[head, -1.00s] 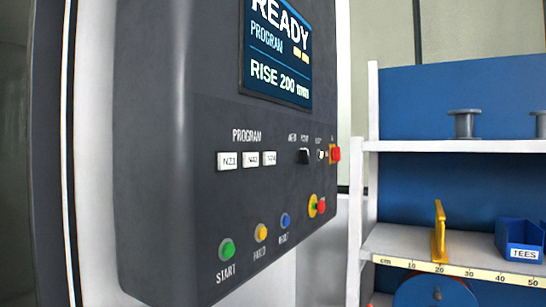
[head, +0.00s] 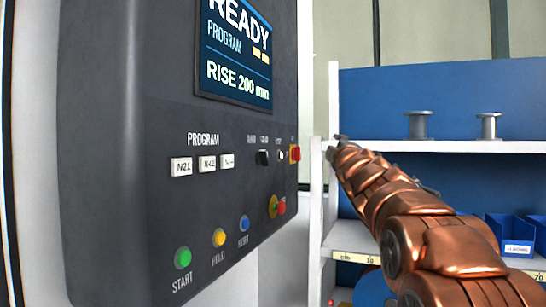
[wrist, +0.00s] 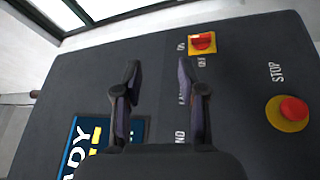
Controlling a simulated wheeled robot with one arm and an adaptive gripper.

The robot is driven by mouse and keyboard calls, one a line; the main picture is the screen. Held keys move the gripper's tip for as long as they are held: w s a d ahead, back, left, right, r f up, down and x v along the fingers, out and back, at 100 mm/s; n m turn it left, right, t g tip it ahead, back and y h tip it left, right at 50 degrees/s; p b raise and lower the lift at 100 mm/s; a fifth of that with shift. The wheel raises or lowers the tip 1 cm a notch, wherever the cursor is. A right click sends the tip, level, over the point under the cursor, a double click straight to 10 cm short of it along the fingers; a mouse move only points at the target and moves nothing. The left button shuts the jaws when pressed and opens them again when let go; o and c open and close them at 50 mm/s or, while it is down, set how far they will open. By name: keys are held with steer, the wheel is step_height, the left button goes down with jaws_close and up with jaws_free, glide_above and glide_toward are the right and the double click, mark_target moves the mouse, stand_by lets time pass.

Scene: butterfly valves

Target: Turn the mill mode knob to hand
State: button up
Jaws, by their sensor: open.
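The mill mode knob is most likely the small black knob (head: 263,157) on the dark control panel, right of the white program buttons, with small labels above it too blurred to read. In the wrist view no knob can be made out; my fingers cover part of the panel, and lettering ending in "ND" shows beside them. My gripper (wrist: 158,72) is open and empty, its two dark fingers apart in front of the panel face. In the head view, the gripper end (head: 338,144) is small, right of the panel.
A red switch on a yellow plate (wrist: 202,43) and a red STOP button (wrist: 291,110) sit near the fingers. The panel's screen (head: 236,50) is above. Green, yellow and blue buttons are below. A shelf with spools (head: 419,125) stands behind my arm.

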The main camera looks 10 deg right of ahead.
mark_target(268, 157)
steer(key=s+a+r+n+t+y, duration=0.1)
steer(key=a+r+n+y, duration=0.3)
steer(key=r+n+y, duration=0.6)
steer(key=a+r+n+t+y, duration=0.1)
steer(key=a+r+n+y, duration=0.3)
steer(key=n+y, duration=0.7)
steer(key=s+a+f+n+g+h+p, duration=0.1)
steer(key=s+a+f+n+g+p, duration=0.15)
steer(key=f+n+g, duration=1.2)
steer(key=w+a+n+t, duration=0.1)
steer(key=a, duration=0.1)
steer(key=w+a+f+n+t, duration=0.1)
steer(key=w+a+n, duration=0.1)
steer(key=w+a+n+t, duration=0.1)
steer(key=a+n, duration=0.1)
steer(key=shift+w+f, duration=0.3)
steer(key=shift+f, duration=0.1)
steer(key=shift+w+a+f+p, duration=0.1)
steer(key=shift+w+a+p, duration=0.2)
steer(key=shift+w+a, duration=0.15)
steer(key=shift+c, duration=0.2)
jaws_close()
